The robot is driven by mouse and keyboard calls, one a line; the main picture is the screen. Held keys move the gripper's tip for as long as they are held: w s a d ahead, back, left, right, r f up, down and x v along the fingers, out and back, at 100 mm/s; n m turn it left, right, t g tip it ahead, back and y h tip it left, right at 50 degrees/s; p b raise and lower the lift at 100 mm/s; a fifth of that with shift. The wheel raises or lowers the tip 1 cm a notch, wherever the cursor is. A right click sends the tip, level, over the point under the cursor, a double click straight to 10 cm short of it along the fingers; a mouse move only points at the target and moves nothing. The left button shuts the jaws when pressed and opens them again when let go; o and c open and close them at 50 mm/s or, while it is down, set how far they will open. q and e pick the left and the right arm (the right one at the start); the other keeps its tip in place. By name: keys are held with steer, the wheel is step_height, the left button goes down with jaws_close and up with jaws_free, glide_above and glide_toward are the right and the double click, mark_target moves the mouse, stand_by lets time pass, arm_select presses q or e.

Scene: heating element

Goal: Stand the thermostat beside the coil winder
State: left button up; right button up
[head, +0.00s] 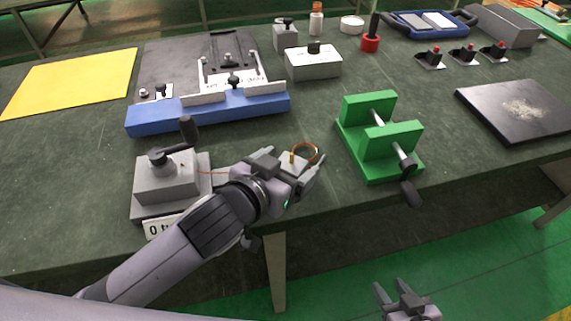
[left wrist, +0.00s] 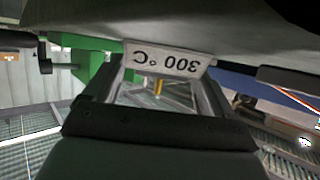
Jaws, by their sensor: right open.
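The thermostat (head: 292,163) is a small pale block with a brass pin and a thin copper loop. My left gripper (head: 296,166) is around it near the table's front edge, its jaws closed on its sides. In the left wrist view the thermostat's white "300 °C" label (left wrist: 167,61) shows upside down between the fingers (left wrist: 160,85). My right gripper (head: 405,300) is open and empty, low in front of the table.
A grey box with a black lever (head: 165,180) stands left of my left gripper. A blue bar fixture (head: 205,113) lies behind. A dark slab (head: 515,108) lies right of the green frame. Bare table shows between gripper and frame.

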arm_select(q)
steer(key=shift+r, duration=0.2)
steer(key=p+v, duration=0.1)
steer(key=v, duration=0.9)
steer(key=shift+s+a+r, duration=0.15)
steer(key=shift+s+r, duration=0.05)
steer(key=shift+r, duration=0.05)
steer(key=shift+s+a+r+p, duration=0.2)
steer(key=shift+s+a+p, duration=0.15)
steer(key=shift+s, duration=0.2)
arm_select(e)
steer(key=shift+r, duration=0.9)
arm_select(q)
steer(key=shift+s, duration=0.1)
arm_select(e)
steer(key=shift+s, duration=0.1)
